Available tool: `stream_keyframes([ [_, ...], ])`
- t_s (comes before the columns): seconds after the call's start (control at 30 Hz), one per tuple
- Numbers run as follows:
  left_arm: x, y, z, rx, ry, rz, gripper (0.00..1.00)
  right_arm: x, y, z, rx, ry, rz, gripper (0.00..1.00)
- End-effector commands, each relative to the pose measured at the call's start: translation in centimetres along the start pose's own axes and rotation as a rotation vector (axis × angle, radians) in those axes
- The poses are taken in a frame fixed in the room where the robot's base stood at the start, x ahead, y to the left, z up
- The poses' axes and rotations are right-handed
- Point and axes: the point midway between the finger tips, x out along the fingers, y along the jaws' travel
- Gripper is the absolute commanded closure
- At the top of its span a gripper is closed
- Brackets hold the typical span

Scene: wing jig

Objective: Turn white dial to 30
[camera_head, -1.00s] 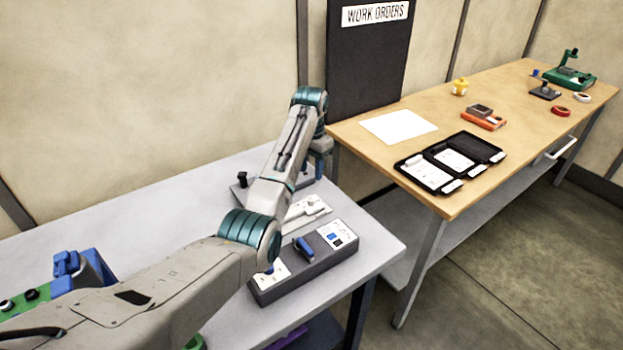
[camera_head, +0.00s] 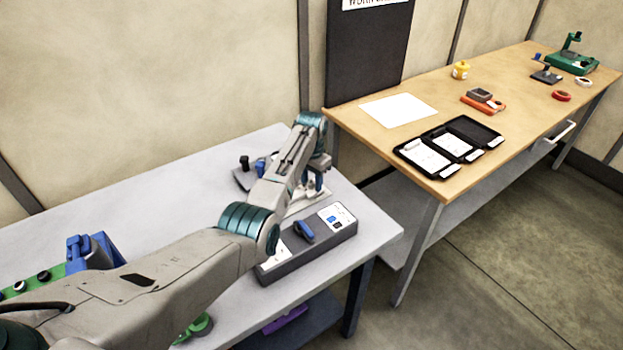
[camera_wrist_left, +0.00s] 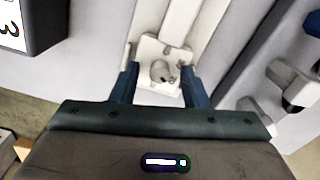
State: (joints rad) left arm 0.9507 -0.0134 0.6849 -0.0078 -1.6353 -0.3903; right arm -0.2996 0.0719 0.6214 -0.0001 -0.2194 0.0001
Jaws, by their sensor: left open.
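A white dial (camera_wrist_left: 160,73) sits on a white plate-like fixture (camera_wrist_left: 178,22) in the left wrist view. The white fixture also shows in part in the head view (camera_head: 301,203), partly behind my left arm. My left gripper (camera_wrist_left: 159,72) is open and empty, with one blue finger on each side of the dial and a gap to it on both sides. How deep the fingertips reach around the dial is unclear. In the head view the left gripper (camera_head: 316,184) points down over the fixture. I cannot read the dial's scale. My right gripper is not in view.
A grey box (camera_head: 318,246) with a blue handle (camera_head: 304,231) and white labels stands in front of the fixture. A dark base with a black knob (camera_head: 244,162) is behind. Blue and green parts (camera_head: 88,250) lie left. A wooden table (camera_head: 470,130) stands right.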

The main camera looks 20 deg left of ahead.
Motion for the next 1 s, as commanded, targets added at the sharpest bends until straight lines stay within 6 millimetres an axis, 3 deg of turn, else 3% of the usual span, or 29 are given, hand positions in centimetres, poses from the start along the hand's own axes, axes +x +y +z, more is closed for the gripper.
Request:
stream_keyframes([
  [0.1,0.0,0.0,0.0,0.0,0.0,0.0,0.59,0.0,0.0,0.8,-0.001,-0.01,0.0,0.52],
  [0.3,0.0,0.0,0.0,0.0,0.0,0.0,0.98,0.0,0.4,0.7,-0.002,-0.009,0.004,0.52],
  [0.33,0.0,0.0,0.0,0.0,0.0,0.0,1.0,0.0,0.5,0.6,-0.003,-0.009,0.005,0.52],
  [0.67,-0.1,0.0,0.0,-0.038,0.0,0.0,1.0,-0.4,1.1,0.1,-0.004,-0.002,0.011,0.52],
  [1.0,-0.3,0.0,0.0,-0.261,-0.001,0.0,1.0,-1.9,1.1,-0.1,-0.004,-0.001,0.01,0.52],
])
